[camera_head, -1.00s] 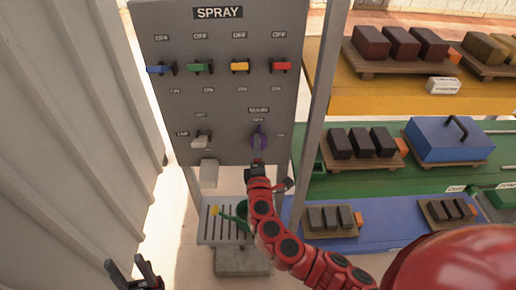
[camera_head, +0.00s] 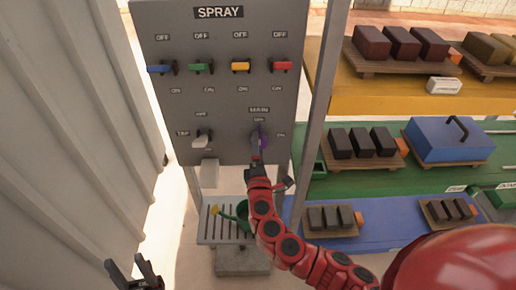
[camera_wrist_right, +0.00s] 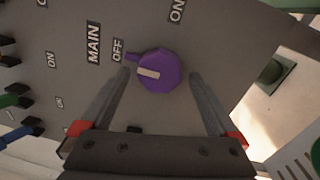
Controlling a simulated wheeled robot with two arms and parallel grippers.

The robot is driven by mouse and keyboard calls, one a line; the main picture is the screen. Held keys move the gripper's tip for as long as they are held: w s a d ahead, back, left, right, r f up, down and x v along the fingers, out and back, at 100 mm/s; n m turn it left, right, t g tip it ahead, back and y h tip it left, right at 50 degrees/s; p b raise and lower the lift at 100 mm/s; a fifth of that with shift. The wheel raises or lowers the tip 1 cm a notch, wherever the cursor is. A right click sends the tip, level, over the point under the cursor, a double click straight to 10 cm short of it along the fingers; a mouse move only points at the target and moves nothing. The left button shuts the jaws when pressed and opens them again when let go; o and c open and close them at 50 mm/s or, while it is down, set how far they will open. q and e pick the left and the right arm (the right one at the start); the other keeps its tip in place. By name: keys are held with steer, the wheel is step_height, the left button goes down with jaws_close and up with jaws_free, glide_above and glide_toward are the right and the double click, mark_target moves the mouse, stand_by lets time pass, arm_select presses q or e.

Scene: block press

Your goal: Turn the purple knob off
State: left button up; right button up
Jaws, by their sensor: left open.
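The purple knob (camera_head: 263,138) is on the grey panel under the MAIN label, partly covered by my right gripper in the head view. In the right wrist view the knob (camera_wrist_right: 165,68) shows fully, with a pale mark on its face. Its narrow purple tip points toward the OFF label (camera_wrist_right: 118,50); ON is off to another side. My right gripper (camera_wrist_right: 160,78) is open, its fingers on either side of the knob with visible gaps. My left gripper (camera_head: 124,263) is open and empty at the lower left of the head view, away from the panel.
The panel (camera_head: 225,110) also has blue, green, yellow and red switches above and a white tap lever (camera_head: 202,139) left of the knob. A green watering can (camera_head: 242,213) stands on a grate below. Shelves with blocks stand right of a metal post (camera_head: 319,110).

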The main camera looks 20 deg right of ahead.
steer(key=b+v, duration=0.2)
steer(key=v, duration=1.5)
steer(key=shift+s, duration=0.25)
steer(key=shift+f, duration=0.1)
